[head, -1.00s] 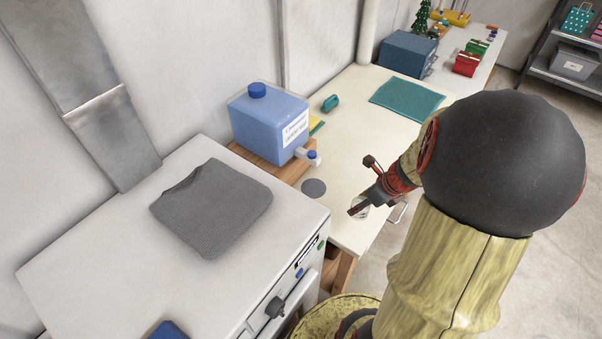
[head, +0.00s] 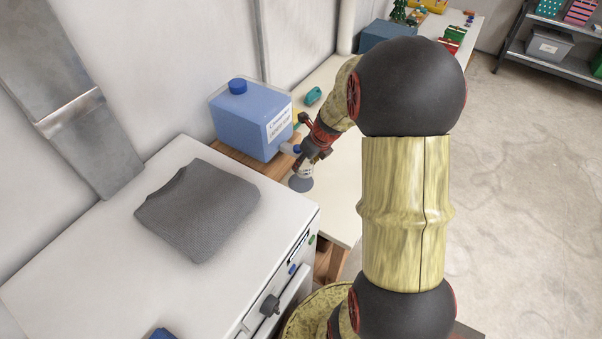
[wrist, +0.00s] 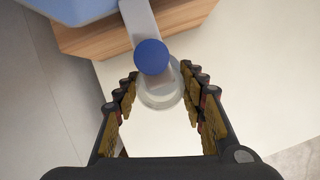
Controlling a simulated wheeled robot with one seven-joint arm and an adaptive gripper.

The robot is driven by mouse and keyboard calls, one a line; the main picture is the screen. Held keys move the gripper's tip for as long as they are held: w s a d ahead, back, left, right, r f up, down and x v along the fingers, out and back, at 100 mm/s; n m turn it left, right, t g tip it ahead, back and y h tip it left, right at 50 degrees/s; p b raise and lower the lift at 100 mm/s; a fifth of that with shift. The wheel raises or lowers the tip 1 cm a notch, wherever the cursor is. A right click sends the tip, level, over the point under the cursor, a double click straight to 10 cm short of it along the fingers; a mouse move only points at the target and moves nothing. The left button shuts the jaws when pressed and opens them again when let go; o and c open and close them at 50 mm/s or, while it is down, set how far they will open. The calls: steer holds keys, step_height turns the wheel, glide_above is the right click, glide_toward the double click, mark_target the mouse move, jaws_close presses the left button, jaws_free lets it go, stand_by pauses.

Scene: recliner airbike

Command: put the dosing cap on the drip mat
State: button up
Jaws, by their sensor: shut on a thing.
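The dosing cap, a small pale translucent cup (head: 306,172), is between the fingers of my gripper (head: 308,163). In the wrist view its round rim (wrist: 158,102) shows between the fingertips (wrist: 160,82), partly behind the blue tap knob (wrist: 151,57). My gripper is shut on it. The drip mat, a dark grey disc (head: 300,185), lies on the cream worktop just below the cap in the head view. The cap covers part of it. I cannot tell whether they touch. The mat cannot be made out in the wrist view.
A blue detergent tank (head: 250,122) stands on a wooden block (head: 232,157), its tap spout (wrist: 139,20) close above the cap. A white machine (head: 110,235) with a folded grey cloth (head: 197,210) is at the left. Bare worktop (head: 342,200) lies to the right.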

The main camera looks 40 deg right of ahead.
steer(key=shift+b+x, duration=0.5)
steer(key=shift+x, duration=0.7)
step_height(320, 180, down, 5)
steer(key=shift+w+a+r+b, duration=0.1)
steer(key=shift+w+b, duration=0.1)
steer(key=shift+b, duration=0.85)
steer(key=shift+w, duration=0.15)
steer(key=o, duration=0.9)
